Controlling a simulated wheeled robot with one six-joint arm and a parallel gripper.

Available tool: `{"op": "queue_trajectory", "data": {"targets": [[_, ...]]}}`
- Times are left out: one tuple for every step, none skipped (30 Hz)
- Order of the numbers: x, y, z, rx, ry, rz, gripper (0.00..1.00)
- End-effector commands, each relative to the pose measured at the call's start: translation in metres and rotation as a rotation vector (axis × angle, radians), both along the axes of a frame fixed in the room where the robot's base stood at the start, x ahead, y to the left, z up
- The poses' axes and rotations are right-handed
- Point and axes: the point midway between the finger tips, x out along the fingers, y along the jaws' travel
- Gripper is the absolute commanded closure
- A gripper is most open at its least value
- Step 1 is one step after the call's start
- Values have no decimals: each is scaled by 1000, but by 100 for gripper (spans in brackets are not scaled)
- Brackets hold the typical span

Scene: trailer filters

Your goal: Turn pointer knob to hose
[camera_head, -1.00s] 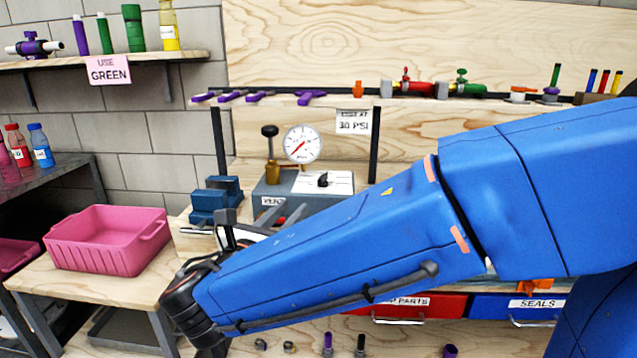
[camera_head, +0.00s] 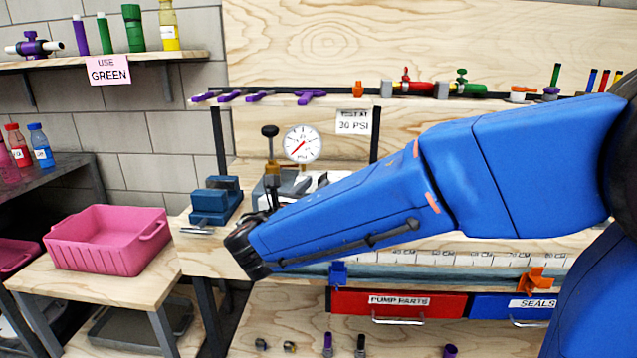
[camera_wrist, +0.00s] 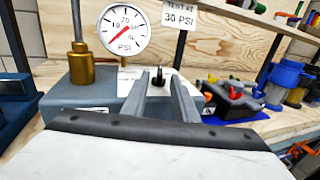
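The black pointer knob (camera_wrist: 158,76) stands on the white plate on top of the grey gauge box (camera_wrist: 90,92). Any plate labels, including hose, are not legible. My gripper (camera_wrist: 160,84) is open in the wrist view, its two grey fingers pointing toward the knob. The knob shows in the gap between the fingertips; I cannot tell whether they touch it.
A round gauge (camera_head: 302,144) and a brass fitting (camera_wrist: 80,66) rise from the box. A blue vise (camera_head: 214,202) stands to its left. A "30 PSI" sign (camera_head: 353,122) hangs behind.

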Motion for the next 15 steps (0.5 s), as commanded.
{"op": "queue_trajectory", "data": {"targets": [[6,-4,0,0,1,-3,73],[9,-5,-1,0,1,-3,73],[13,-7,-1,0,1,-3,73],[15,-8,-1,0,1,-3,73],[18,-9,-1,0,1,-3,73],[20,-10,-1,0,1,-2,73],[22,-11,-1,0,1,-1,73],[24,-12,-1,0,1,-1,73],[25,-12,-1,0,1,0,73],[26,-13,-1,0,1,0,73],[27,-13,-1,0,1,0,73],[27,-14,0,0,1,-1,73],[28,-14,0,0,1,-1,73],[28,-14,0,0,1,0,73],[28,-14,0,0,1,0,73]]}}
